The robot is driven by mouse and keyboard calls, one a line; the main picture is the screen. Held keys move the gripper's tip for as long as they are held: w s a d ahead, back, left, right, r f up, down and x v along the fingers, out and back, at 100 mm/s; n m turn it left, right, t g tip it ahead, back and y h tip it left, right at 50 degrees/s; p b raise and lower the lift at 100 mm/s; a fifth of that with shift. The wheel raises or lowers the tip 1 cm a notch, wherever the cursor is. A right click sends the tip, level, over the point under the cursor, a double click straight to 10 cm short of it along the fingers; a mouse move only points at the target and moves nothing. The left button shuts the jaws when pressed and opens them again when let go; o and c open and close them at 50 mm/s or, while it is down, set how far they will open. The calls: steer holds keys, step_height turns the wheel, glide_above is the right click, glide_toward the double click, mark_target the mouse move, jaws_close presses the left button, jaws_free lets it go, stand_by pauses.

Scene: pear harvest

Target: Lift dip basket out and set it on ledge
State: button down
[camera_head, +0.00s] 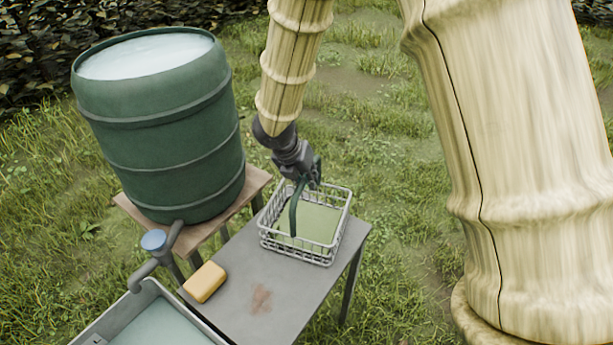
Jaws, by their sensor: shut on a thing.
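The dip basket (319,252) is a light grey wire basket with a greenish floor and a dark green arched handle (293,212). It is over the far right part of the grey ledge (238,300), seemingly resting on it, though a small gap beneath cannot be ruled out. My gripper (305,179) is above the basket, shut on the top of the handle. My arm comes down from the top of the picture. The fingertips are small and partly hidden against the handle.
A basin of bluish water (160,328) stands at bottom left. A yellow-orange sponge-like block (204,282) lies on the ledge beside a rusty stain. A green barrel (165,140) stands on a wooden stand (255,183), with a blue-topped tap (153,241) near the basin. Grass surrounds everything.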

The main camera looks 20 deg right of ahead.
steer(key=c, duration=1.4)
jaws_free()
steer(key=shift+o, duration=0.2)
steer(key=shift+r, duration=0.1)
